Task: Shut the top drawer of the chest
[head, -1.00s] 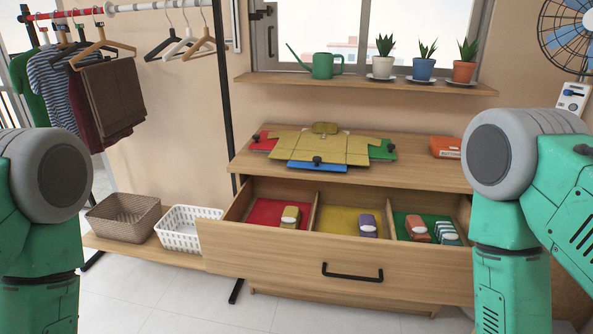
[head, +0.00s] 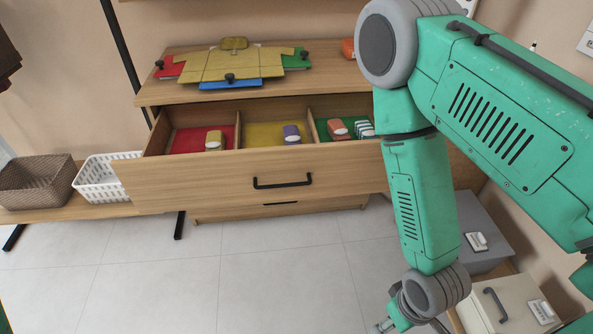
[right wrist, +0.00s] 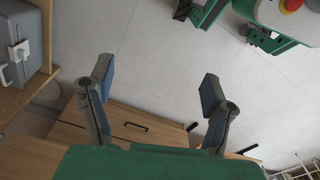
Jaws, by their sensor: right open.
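The wooden chest (head: 325,80) stands against the wall, and its top drawer (head: 185,184) is pulled out with a black bar handle (head: 282,181) on its front. The drawer has red, yellow and green compartments, with folded items inside. My right arm hangs in front of the chest's right side and hides part of the drawer. My right gripper (right wrist: 157,78) is open and empty, pointing over the floor in the right wrist view. In the head view it is mostly cut off at the bottom edge. My left gripper is out of view.
A folding board with a yellow shirt (head: 235,62) lies on the chest top. A brown basket (head: 38,184) and a white basket (head: 98,180) sit at left. A grey box (head: 480,215) and a pale box (head: 505,300) stand at right. The tiled floor in front is clear.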

